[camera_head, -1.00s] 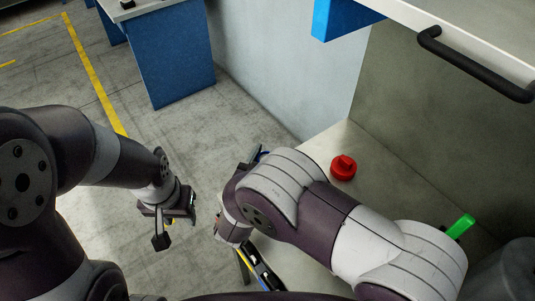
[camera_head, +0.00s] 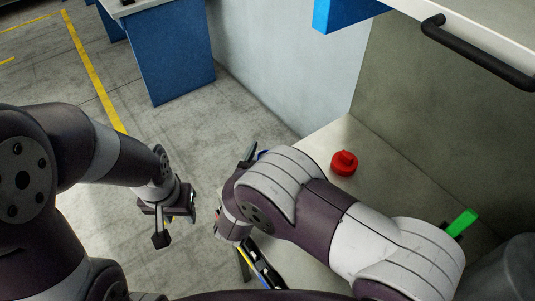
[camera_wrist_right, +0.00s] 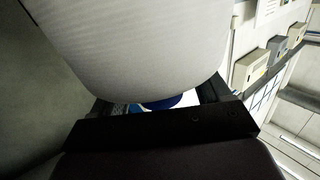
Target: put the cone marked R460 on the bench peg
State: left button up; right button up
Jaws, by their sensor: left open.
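A large pale cone (camera_wrist_right: 130,40) with a ribbed, yarn-like surface fills the upper middle of the right wrist view. A blue end (camera_wrist_right: 162,103) shows below it. No R460 mark is readable. My right gripper (camera_wrist_right: 160,100) has a finger on each side of the cone's lower part and appears shut on it; the contact is hidden. In the head view my right forearm hides most of this gripper and the cone. A red round piece (camera_head: 344,163) with a raised centre sits on the bench (camera_head: 345,135); I cannot tell whether it is the peg. My left gripper (camera_head: 176,222) is open and empty over the floor.
A green upright piece (camera_head: 461,222) stands at the right, partly behind my right arm. A shelf edge with a black handle (camera_head: 475,65) overhangs the bench. A blue cabinet (camera_head: 170,55) stands at the back left. The floor between is clear.

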jog(key=shift+s+a+f, duration=0.1)
jog(key=shift+s+a, duration=0.1)
jog(key=shift+s, duration=0.3)
jog(key=b+v, duration=0.3)
jog(key=v, duration=0.8)
jog(key=shift+s+r, duration=0.25)
jog(key=shift+s, duration=0.1)
jog(key=shift+a, duration=0.1)
